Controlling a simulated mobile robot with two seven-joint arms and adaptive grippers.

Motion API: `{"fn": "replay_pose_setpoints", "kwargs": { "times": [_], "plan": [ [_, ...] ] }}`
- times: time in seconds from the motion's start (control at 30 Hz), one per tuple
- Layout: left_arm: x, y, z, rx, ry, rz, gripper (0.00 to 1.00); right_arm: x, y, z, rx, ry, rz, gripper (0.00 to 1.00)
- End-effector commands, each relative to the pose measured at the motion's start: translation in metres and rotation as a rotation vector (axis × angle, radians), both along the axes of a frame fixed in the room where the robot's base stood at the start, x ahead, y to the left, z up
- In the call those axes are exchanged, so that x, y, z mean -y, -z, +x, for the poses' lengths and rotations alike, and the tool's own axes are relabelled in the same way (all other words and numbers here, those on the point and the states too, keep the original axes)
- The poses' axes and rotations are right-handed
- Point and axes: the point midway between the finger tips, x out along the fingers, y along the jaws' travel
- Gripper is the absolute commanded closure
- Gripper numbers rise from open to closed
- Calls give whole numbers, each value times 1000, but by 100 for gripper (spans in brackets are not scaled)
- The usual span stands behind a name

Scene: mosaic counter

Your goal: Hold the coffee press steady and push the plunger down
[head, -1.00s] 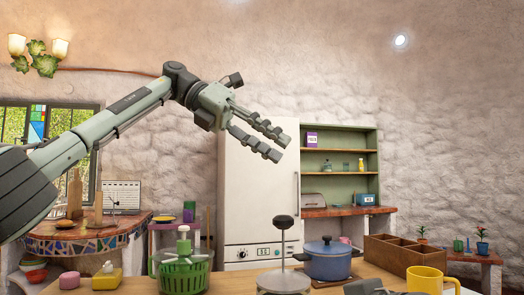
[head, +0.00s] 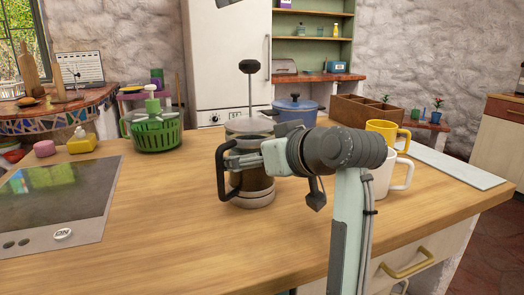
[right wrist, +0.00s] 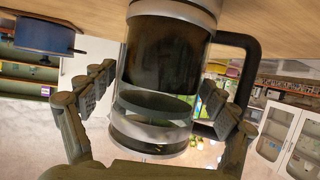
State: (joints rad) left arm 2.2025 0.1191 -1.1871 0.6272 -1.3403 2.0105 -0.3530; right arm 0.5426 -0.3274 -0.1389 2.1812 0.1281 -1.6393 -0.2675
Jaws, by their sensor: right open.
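The coffee press (head: 254,190) stands upright on the wooden counter, with dark contents, a metal base and a black handle on its left. Its plunger knob (head: 249,66) is high above the lid on a thin raised rod. My right gripper (head: 246,158) reaches the press from the right at mid-height. In the right wrist view the press body (right wrist: 165,60) appears upside down between the spread fingers of the right gripper (right wrist: 158,88). Whether the fingers touch the glass is unclear. Only a tip of my left gripper (head: 236,3) shows at the top edge, above the knob.
A blue pot (head: 297,112) stands behind the press, with a wooden divided box (head: 365,115) beyond. A yellow mug (head: 385,128) and a white mug (head: 400,178) are on the right. A green basket (head: 156,134) and a cooktop (head: 58,200) are on the left. The front counter is clear.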

Motion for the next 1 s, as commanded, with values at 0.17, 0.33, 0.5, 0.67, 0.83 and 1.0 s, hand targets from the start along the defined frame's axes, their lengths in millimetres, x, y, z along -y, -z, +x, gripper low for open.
{"fn": "replay_pose_setpoints", "kwargs": {
  "times": [0.17, 0.33, 0.5, 0.67, 0.83, 1.0],
  "plan": [
    [0, 0, 0, 0, 0, -1, 66, -3, 2, 4, 0, 0, 0, 13],
    [0, 0, 0, -1, -1, -1, 66, -3, 2, 4, 0, 0, 0, 13],
    [0, 0, 0, -1, -1, -1, 66, -2, 2, 4, 0, 0, 0, 33],
    [0, 0, 0, -1, -1, -1, 66, -2, 2, 4, 0, 0, 0, 53],
    [0, 0, 0, -1, -1, -1, 66, -2, 2, 4, 0, 0, 0, 74],
    [0, 0, 0, 2, 5, 0, 75, -2, 2, 4, 0, 0, 0, 84]
  ]
}}
